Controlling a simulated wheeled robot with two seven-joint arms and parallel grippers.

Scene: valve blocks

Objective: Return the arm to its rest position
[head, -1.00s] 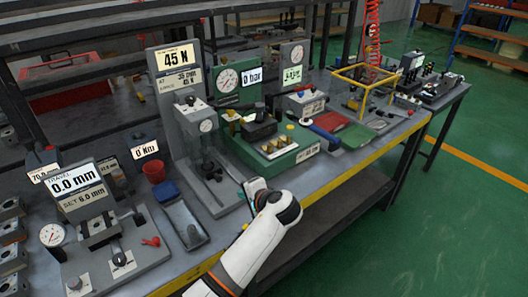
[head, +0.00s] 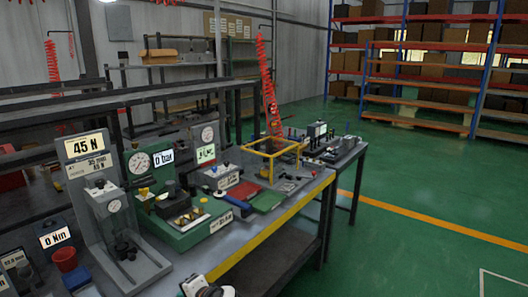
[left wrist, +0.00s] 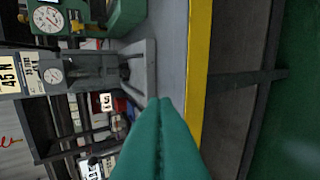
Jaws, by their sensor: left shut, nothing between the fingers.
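My left arm shows only as a small white and dark piece at the bottom edge of the head view, in front of the bench. Its gripper cannot be made out there. In the left wrist view my left gripper (left wrist: 160,102) has its green fingers together with nothing between them. The fingers point toward the grey bench top (left wrist: 172,60) and its yellow front edge (left wrist: 199,60), apart from the devices. My right gripper is in neither view.
The grey press stand (head: 122,225) with the 45 N display (head: 83,146) stands on the bench at left. A green valve fixture (head: 180,232), a yellow frame (head: 272,150) and a red coiled hose (head: 266,85) are farther along. Open green floor (head: 420,240) lies right.

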